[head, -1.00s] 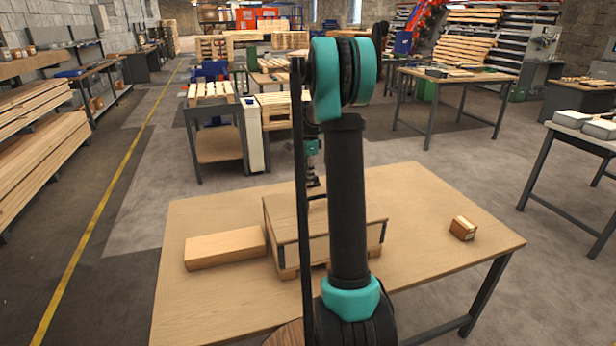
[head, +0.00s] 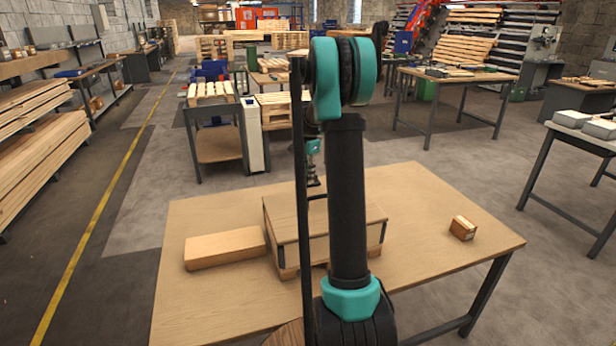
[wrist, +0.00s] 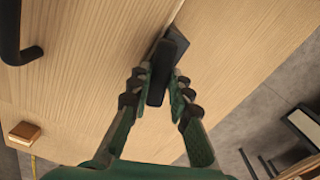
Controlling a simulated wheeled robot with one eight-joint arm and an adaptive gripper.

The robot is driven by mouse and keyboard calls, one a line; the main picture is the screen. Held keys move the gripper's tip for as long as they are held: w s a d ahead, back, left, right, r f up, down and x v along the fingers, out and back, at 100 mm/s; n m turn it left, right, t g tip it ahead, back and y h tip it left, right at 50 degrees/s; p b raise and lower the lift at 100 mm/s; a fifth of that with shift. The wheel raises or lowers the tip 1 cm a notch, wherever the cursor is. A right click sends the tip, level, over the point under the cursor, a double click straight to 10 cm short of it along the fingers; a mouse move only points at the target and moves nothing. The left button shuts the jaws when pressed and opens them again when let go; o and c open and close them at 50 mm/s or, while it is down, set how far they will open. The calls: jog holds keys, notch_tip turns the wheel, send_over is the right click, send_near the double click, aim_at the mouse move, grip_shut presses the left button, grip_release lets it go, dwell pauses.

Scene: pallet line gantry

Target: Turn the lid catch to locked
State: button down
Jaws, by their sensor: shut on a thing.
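The wooden crate (head: 285,220) with its flat lid stands on the table in the head view. The lid catch (wrist: 160,75) is a dark bar in the wrist view, lying near an edge of the pale wood. My gripper (wrist: 159,84) is shut on the catch, one finger on each side of the bar. In the head view my arm hides much of the crate, the catch and my fingertips. The bar stands slightly tilted in the wrist view, over a dark plate; its locked mark cannot be seen.
A black handle (wrist: 14,38) arches from the wood left of the catch in the wrist view. On the table (head: 420,205), a long wooden block (head: 225,248) lies left of the crate and a small box (head: 463,228) sits right. Free table room lies between the crate and small box.

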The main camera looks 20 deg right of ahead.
jog(key=n, duration=1.4)
jog(key=shift+n, duration=0.3)
dwell(0.4)
jog(key=c, duration=1.4)
grip_release()
notch_tip(320, 180, up, 12)
jog(key=shift+s, duration=0.1)
